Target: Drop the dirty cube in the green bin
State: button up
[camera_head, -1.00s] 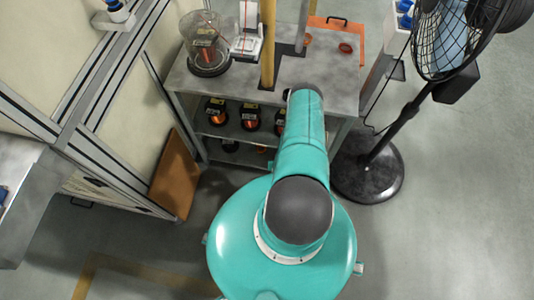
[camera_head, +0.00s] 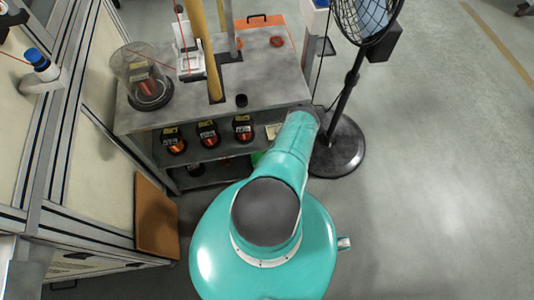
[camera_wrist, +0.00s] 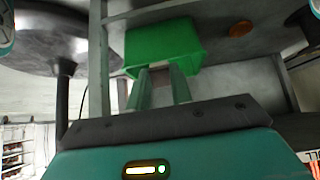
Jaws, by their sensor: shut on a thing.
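The green bin (camera_wrist: 165,42) shows in the upper middle of the wrist view, just beyond my fingertips. Only a green sliver of the bin (camera_head: 257,158) shows in the head view, at the shelf beside my arm. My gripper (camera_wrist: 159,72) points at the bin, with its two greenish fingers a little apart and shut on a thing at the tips. I take it to be the dirty cube, but it is hardly made out against the bin. In the head view my arm hides the gripper and what it holds.
A grey bench (camera_head: 265,75) stands ahead, with a glass jar (camera_head: 145,75) on top and several copper spools (camera_head: 208,135) on its shelf. A black fan (camera_head: 340,145) stands right of my arm. A brown board (camera_head: 156,217) leans at left. Floor at right is clear.

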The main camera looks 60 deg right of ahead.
jog(key=w+d+f, duration=0.1)
jog(key=w+d, duration=0.6)
jog(key=d, duration=0.3)
jog(key=shift+w+d, duration=0.15)
jog(key=shift+w, duration=0.25)
jog(key=o, duration=1)
jog(key=s+a, duration=0.2)
jog(key=a, duration=0.1)
jog(key=s+a, duration=0.6)
jog(key=a, duration=0.1)
jog(key=shift+r, duration=0.4)
jog(key=shift+w+a, duration=0.1)
